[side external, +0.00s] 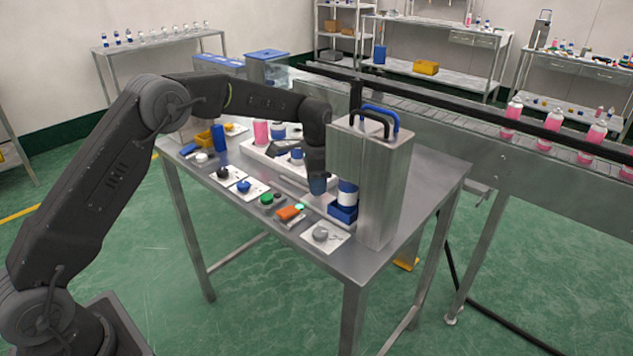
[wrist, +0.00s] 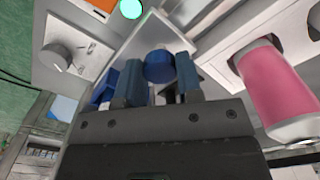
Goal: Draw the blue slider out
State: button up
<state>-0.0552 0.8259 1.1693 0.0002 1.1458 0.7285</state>
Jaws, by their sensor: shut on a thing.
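The blue slider (side external: 343,213) is a blue block low in the front of the grey metal crimping press (side external: 372,185). A white and blue can (side external: 348,188) stands on it. My gripper (side external: 318,185) points down just left of the can. In the wrist view, my gripper (wrist: 160,75) is shut with its two bluish fingers on either side of a round blue knob (wrist: 160,65), which looks like the slider's handle. Part of a blue block (wrist: 104,88) shows beyond the left finger. The join between knob and block is hidden by my gripper.
A row of control plates with a grey knob (side external: 320,233), an orange switch (side external: 290,212) and several buttons lines the table's front edge. A conveyor (side external: 455,118) with pink bottles runs behind the table.

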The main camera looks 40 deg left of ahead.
grip_shut()
jog(key=a, duration=1.2)
jog(key=shift+a, duration=0.4)
jog(key=o, duration=0.7)
grip_release()
jog(key=shift+c, duration=0.2)
jog(key=o, duration=0.4)
jog(key=shift+c, duration=0.2)
notch_tip(320, 180, up, 14)
